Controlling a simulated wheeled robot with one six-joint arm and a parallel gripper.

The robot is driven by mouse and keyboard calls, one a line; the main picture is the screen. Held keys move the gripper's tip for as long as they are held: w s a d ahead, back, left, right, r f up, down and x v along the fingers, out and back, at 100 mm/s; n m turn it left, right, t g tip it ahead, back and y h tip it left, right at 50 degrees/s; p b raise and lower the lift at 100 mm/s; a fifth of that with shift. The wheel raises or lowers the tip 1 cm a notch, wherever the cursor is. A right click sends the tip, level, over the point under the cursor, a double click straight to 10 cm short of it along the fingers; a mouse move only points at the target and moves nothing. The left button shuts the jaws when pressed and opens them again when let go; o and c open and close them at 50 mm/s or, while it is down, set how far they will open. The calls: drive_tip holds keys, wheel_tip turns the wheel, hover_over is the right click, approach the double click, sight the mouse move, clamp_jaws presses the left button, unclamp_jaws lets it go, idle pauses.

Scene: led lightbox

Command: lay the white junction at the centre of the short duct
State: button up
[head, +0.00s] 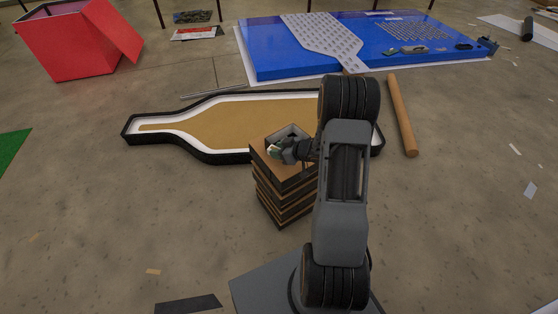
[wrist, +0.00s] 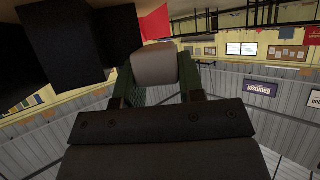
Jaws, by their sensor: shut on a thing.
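My gripper (head: 279,150) is at the top of a stack of brown and black boards in the head view. In the wrist view my gripper (wrist: 156,82) has its two green-sided fingers closed on a pale, rounded block (wrist: 154,62), which appears to be the white junction. In the head view only a small white and green patch shows at the fingertips, so the junction's outline is unclear there. I cannot pick out the short duct with certainty in either view.
The board stack (head: 284,186) has a small grey open box (head: 287,133) on top. Behind it lies a black-rimmed bottle-shaped lightbox (head: 190,148). A brown tube (head: 403,116) lies to the right. A blue platform (head: 270,50) with a perforated panel (head: 322,38) and a red box (head: 67,47) stand farther back.

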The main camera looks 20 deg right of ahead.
sight(278, 162)
drive_tip(key=shift+f+b, duration=0.8)
drive_tip(key=shift+f, duration=1.2)
drive_tip(key=shift+f, duration=0.15)
drive_tip(key=o, duration=0.6)
drive_tip(key=shift+o, duration=0.2)
